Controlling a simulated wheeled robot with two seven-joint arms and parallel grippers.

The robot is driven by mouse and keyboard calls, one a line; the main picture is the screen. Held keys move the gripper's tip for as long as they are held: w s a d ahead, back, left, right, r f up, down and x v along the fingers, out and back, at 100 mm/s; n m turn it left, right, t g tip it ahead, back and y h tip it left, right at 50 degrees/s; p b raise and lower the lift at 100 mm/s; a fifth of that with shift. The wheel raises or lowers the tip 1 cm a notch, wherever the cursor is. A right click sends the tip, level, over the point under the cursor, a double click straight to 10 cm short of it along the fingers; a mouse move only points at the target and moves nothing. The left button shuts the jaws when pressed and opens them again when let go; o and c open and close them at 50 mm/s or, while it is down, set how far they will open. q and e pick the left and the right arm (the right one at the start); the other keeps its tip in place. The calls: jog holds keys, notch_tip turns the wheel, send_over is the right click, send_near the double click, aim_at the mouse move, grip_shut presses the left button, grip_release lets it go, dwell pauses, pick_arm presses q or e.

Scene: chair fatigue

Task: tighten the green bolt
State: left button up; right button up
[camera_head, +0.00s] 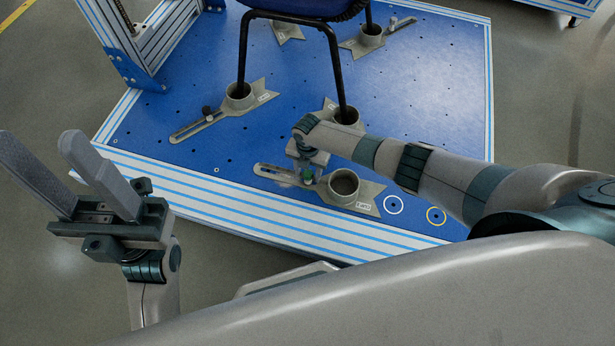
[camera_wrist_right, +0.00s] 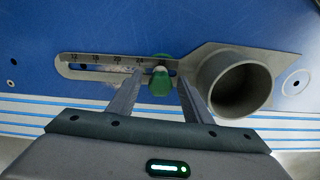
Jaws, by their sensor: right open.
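The green bolt (camera_head: 307,177) sits in the slot of a grey slotted bracket (camera_head: 371,191) near the front edge of the blue platform. In the right wrist view the green bolt (camera_wrist_right: 161,86) shows its rounded head, beside the bracket's round cup. My right gripper (camera_head: 298,181) points down over it, and in the wrist view my right gripper (camera_wrist_right: 159,82) is open, one finger on each side of the bolt, with visible gaps. Whether the tips are level with the bolt is unclear. My left gripper (camera_head: 40,145) is open and empty, left of the platform.
A white and blue frame post (camera_head: 135,45) rises at the back left. White and yellow rings mark the platform right of the bracket.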

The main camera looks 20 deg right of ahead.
jog(key=c, duration=1.1)
jog(key=shift+o, duration=0.2)
jog(key=shift+r+m+p, duration=0.1)
jog(key=shift+m+p, duration=0.6)
jog(key=shift+m, duration=1.3)
jog(key=shift+m+p, duration=0.5)
jog(key=shift+m, duration=0.3)
jog(key=shift+m+p, duration=0.3)
jog(key=shift+m, duration=0.9)
jog(key=o, duration=1.1)
jog(key=shift+c, duration=0.2)
